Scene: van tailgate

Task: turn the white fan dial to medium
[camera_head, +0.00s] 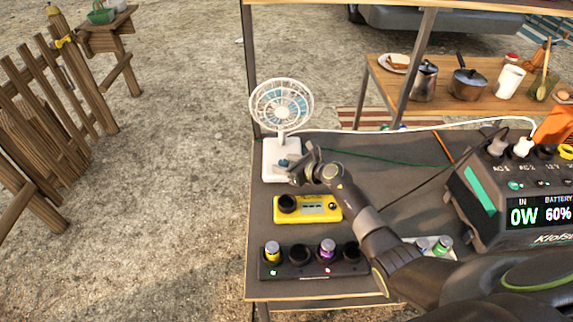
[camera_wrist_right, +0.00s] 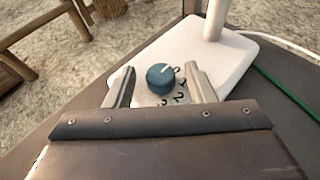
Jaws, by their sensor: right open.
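The white fan (camera_head: 282,108) stands upright at the back left of the dark table top. Its white base (camera_wrist_right: 210,52) carries a blue-teal dial (camera_wrist_right: 160,78) with a white pointer line and printed numbers beside it. The pointer aims toward the upper right, near the mark that looks like 0. My right gripper (camera_head: 290,168) is over the base in the head view. In the right wrist view my right gripper (camera_wrist_right: 160,88) is open, one finger on each side of the dial, with visible gaps. Whether the fingertips reach down to dial height I cannot tell. My left gripper is out of view.
A yellow device (camera_head: 318,209) and a black charger tray (camera_head: 315,268) with batteries lie in front of the fan. A power station (camera_head: 525,190) stands at the right. A white cable (camera_head: 400,129) runs behind the fan, and a green cord crosses the table.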

